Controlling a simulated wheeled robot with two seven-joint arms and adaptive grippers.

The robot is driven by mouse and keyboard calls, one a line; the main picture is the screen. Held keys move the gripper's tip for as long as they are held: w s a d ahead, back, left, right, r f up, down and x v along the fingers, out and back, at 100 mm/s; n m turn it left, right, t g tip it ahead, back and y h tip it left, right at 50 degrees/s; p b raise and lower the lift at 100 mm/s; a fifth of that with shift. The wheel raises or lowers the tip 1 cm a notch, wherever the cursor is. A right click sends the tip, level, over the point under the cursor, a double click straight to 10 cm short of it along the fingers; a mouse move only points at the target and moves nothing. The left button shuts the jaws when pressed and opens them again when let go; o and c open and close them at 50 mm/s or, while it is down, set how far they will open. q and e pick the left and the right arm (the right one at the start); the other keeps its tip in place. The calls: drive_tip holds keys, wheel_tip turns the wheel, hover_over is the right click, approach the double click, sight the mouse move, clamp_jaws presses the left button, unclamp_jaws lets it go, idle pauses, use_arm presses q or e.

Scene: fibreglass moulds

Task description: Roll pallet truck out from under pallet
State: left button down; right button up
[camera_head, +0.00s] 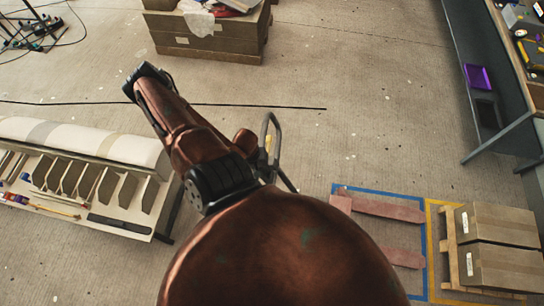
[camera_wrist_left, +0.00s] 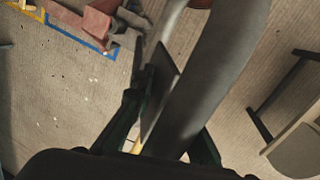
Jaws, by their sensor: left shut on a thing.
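The pallet truck's grey loop handle (camera_head: 269,128) stands beside my copper left arm in the head view. In the left wrist view the handle tube (camera_wrist_left: 222,70) runs between the dark fingers of my left gripper (camera_wrist_left: 172,125), which is shut on it. In the head view the gripper is hidden behind my arm. The truck's faded red forks (camera_head: 378,208) lie inside a blue-taped rectangle. Their tips end short of the wooden pallet (camera_head: 449,248), with a small gap. The pallet sits in a yellow-taped area and bears brown boxes (camera_head: 500,223). My right gripper is out of view.
A low bench (camera_head: 120,222) with a white roll and several brown pieces stands at left. A brown crate (camera_head: 210,42) stands at the back. A grey workbench (camera_head: 497,80) lines the right side. Open floor (camera_head: 360,110) lies between them, crossed by a black line.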

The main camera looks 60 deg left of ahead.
use_arm(q)
drive_tip(key=s+a+f, duration=0.4)
drive_tip(key=s+a, duration=0.2)
drive_tip(key=a, duration=0.2)
drive_tip(key=shift+s+a+f, duration=0.15)
drive_tip(key=shift+s, duration=0.2)
drive_tip(key=shift+w+t, duration=0.15)
drive_tip(key=shift+t, duration=0.15)
idle(0.6)
drive_tip(key=shift+g+y, duration=0.3)
drive_tip(key=shift+g, duration=0.3)
drive_tip(key=w+d+r, duration=0.1)
drive_tip(key=w+d, duration=0.2)
drive_tip(key=w+d+r, duration=0.2)
drive_tip(key=w+d, duration=0.1)
drive_tip(key=w+d+r, duration=0.2)
drive_tip(key=w+d, duration=0.1)
drive_tip(key=w, duration=0.1)
drive_tip(key=shift+d+r, duration=0.15)
drive_tip(key=shift+d, duration=0.25)
drive_tip(key=shift+s, duration=0.25)
drive_tip(key=w+d+r, duration=0.3)
drive_tip(key=w+d, duration=0.7)
drive_tip(key=w, duration=0.1)
drive_tip(key=shift+d+g+y, duration=0.25)
drive_tip(key=shift+g+y, duration=0.05)
drive_tip(key=shift+g, duration=0.1)
